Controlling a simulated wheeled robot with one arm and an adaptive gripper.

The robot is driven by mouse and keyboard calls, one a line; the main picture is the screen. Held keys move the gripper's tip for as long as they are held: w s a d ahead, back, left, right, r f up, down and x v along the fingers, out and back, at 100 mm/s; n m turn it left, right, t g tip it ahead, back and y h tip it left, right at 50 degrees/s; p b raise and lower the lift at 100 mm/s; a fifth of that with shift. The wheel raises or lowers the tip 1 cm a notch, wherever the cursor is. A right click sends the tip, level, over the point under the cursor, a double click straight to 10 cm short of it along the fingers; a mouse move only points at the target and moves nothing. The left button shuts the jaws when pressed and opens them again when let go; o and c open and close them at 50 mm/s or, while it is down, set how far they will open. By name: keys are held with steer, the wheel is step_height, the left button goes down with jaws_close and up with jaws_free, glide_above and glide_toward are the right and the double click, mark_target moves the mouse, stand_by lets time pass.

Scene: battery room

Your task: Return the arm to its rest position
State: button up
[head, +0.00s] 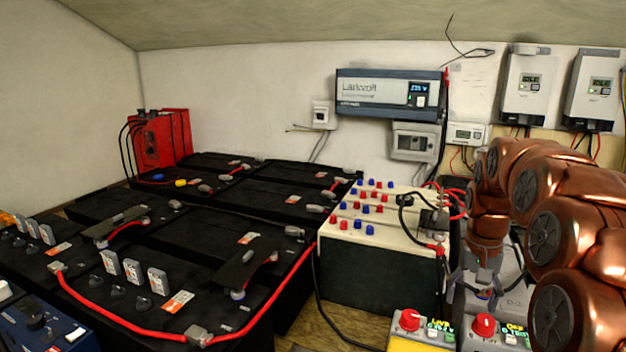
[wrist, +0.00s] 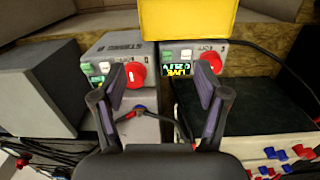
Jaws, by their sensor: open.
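My copper-coloured arm (head: 560,200) reaches in from the right side of the head view and bends down at its far end. My gripper (head: 483,290) hangs near the right end of the cream-topped battery unit, above the small control boxes. In the wrist view my gripper (wrist: 161,80) has its two dark fingers spread apart with nothing between them. Beyond the fingers are two control boxes with red knobs, a left one (wrist: 110,52) and a right one (wrist: 182,52). I cannot tell the exact gap between the fingertips and the boxes.
The cream-topped battery unit (head: 385,222) with red and blue terminals stands left of my gripper. Large black batteries (head: 120,240) fill the left. Wall boxes, including an inverter (head: 388,93) and a charge controller (head: 527,85), hang behind my arm. Loose cables run around the gripper.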

steer(key=s+a+f+n+g, duration=0.15)
steer(key=s+a, duration=0.35)
steer(key=s, duration=0.5)
steer(key=s+a+f+n, duration=0.25)
steer(key=s+a, duration=0.25)
steer(key=s, duration=0.6)
steer(key=s+a+f+n, duration=0.1)
steer(key=s+a+f, duration=0.3)
steer(key=s, duration=0.6)
step_height(320, 180, up, 25)
steer(key=s+p, duration=0.1)
steer(key=p, duration=2.1)
steer(key=shift+s+a+f+p, duration=0.15)
steer(key=shift+s+a+p, duration=0.15)
steer(key=shift+a, duration=0.1)
